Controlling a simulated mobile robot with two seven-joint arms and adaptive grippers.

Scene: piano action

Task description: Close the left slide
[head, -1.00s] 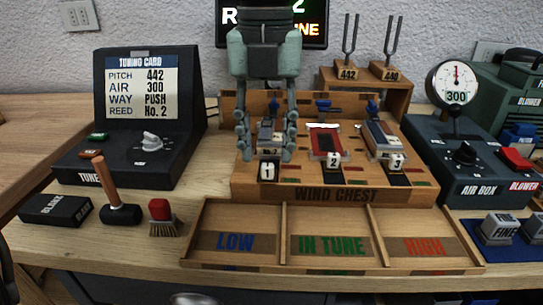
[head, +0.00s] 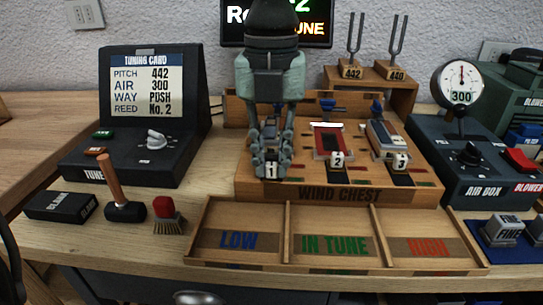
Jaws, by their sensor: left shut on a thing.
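The left slide's white tab marked 1 (head: 271,171) is at the left of the wooden wind chest (head: 340,194). It sits nearer the chest's front edge than tab 2 (head: 337,159) and tab 3 (head: 400,162). My left gripper (head: 271,166) reaches down from above, its fingers closed on the tab 1 end of the slide. The gripper hides most of that slide and the reed block seen behind it earlier. My right gripper is not in view.
Slot 2 holds a red piece in a pale frame (head: 327,140); slot 3 holds a metal block (head: 382,138). Blue knobs (head: 327,105) stand behind. A three-part tray (head: 287,232) lies in front, and the tuning card box (head: 130,150) stands left.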

